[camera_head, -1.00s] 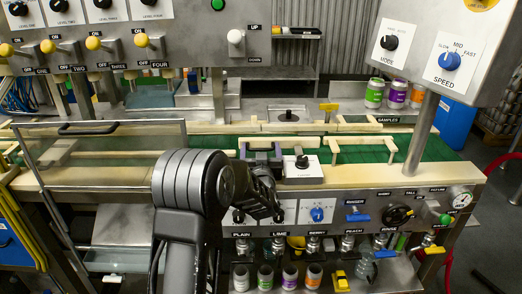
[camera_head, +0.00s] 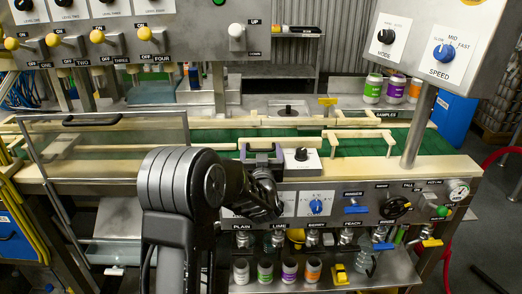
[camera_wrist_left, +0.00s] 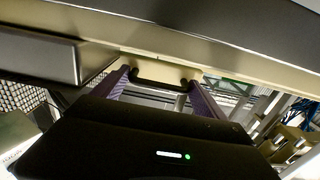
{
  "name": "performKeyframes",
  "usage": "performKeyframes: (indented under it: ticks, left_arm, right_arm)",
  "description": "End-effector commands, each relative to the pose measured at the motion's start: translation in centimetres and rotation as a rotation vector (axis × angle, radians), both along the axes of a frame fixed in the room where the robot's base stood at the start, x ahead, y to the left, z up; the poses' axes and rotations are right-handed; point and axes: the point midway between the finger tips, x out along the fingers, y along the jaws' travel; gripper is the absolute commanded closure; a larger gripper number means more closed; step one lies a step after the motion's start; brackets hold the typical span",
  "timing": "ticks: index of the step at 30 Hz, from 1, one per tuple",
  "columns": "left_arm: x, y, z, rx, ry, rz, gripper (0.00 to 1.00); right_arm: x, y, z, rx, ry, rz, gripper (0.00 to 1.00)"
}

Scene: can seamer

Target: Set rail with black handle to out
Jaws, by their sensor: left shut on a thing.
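The cream rail (camera_wrist_left: 150,67) with a black handle (camera_wrist_left: 160,84) shows in the left wrist view, just ahead of my gripper. My left gripper (camera_head: 263,156) is at the front edge of the machine, left of the small white box with a black knob. Its purple fingers lie on both sides of the handle in the left wrist view (camera_wrist_left: 158,88), and it is shut on the handle. In the head view my arm and fingers hide most of the handle. My right gripper is in neither view.
A second cream rail (camera_head: 358,136) stands over the green belt (camera_head: 345,148) to the right. A white knob box (camera_head: 302,160) sits close right of my gripper. A clear cover (camera_head: 95,150) is on the left. Knobs and taps line the front panel below.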

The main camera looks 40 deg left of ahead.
Motion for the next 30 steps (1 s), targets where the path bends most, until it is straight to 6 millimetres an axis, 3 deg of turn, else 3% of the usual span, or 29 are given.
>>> performKeyframes:
  ticks: [7,8,9,11,24,30]
  left_arm:
    - [0.1,-0.6,-0.2,-0.002,0.005,-0.01,0.9]
    - [0.1,-0.6,-0.2,-0.003,0.005,-0.011,0.17]
    - [0.1,-0.6,-0.2,-0.003,0.005,-0.011,0.13]
    - [0.1,-0.6,-0.2,-0.002,0.005,-0.01,0.09]
    - [-0.1,-0.4,-0.1,0.0,0.002,-0.004,0.09]
    - [-1.5,-1.5,-0.1,-0.002,0.001,-0.007,0.09]
  right_arm:
    - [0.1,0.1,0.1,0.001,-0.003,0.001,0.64]
    - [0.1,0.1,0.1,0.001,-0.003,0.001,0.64]
    - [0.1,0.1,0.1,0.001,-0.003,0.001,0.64]
    - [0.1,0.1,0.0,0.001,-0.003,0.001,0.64]
    - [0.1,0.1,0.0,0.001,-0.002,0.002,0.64]
    - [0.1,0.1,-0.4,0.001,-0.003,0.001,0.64]
